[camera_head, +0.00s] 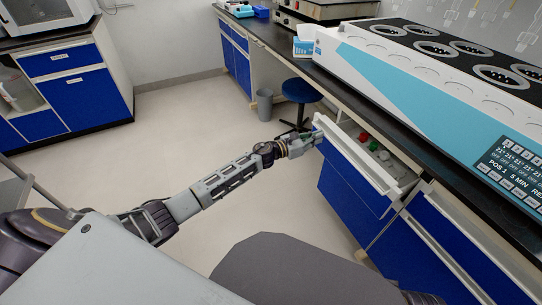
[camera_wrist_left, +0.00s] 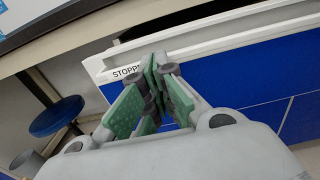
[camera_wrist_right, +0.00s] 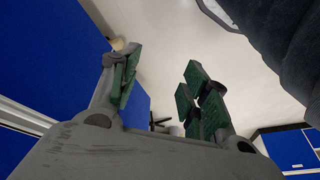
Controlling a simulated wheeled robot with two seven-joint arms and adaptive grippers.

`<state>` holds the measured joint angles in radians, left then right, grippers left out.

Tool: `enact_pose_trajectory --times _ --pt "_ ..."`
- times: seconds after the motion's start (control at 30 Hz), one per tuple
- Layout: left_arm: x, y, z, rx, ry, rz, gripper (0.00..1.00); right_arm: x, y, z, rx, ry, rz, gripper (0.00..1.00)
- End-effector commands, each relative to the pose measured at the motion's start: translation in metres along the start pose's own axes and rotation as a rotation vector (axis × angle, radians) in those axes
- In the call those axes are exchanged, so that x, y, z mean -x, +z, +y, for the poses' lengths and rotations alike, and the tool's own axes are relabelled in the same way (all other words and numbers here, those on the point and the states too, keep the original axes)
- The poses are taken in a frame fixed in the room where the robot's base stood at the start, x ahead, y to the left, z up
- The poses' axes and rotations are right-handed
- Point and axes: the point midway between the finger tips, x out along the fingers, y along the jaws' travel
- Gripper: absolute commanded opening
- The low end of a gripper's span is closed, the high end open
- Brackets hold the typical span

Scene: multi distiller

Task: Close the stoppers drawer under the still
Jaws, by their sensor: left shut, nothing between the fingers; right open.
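The stoppers drawer (camera_head: 350,173) stands open under the counter in the head view, with a blue front and white rim. Red and green stoppers (camera_head: 365,137) show inside it. My left gripper (camera_head: 316,139) is at the drawer's far front corner. In the left wrist view its closed, empty fingers (camera_wrist_left: 157,72) are in front of the drawer's white rim (camera_wrist_left: 225,47) and partly cover its "STOPP…" label. I cannot tell whether they touch. My right gripper (camera_wrist_right: 160,80) is open and empty in the right wrist view, with a blue panel (camera_wrist_right: 50,60) beside it; the head view does not show it.
The white and teal still (camera_head: 420,90) stands on the dark counter above the drawer. A blue stool (camera_head: 300,91) and a grey bin (camera_head: 265,104) stand beyond my left gripper. More blue cabinet fronts (camera_head: 430,235) lie nearer. The floor (camera_head: 200,130) to the left is clear.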

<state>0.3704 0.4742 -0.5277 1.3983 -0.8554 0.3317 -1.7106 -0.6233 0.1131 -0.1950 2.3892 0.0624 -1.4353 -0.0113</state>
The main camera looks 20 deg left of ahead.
Motion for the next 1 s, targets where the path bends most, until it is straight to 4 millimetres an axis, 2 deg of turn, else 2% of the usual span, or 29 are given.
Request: enact_pose_trajectory --times 0.17,0.37,0.8,1.0 --pt "-0.016 -0.001 0.0 0.0 0.0 -0.001 0.0 0.004 -0.001 -0.002 0.001 -0.007 0.017 0.46" --pt "-0.033 0.0 0.0 -0.001 0.001 -0.002 0.0 -0.017 0.002 -0.006 -0.004 -0.028 0.044 0.46" --pt "-0.089 -0.002 0.0 -0.001 0.0 -0.002 0.0 -0.081 0.01 -0.016 -0.038 -0.092 0.155 0.46" --pt "-0.109 -0.001 0.0 0.0 0.001 -0.001 0.0 -0.104 0.014 -0.019 -0.057 -0.114 0.199 0.46"
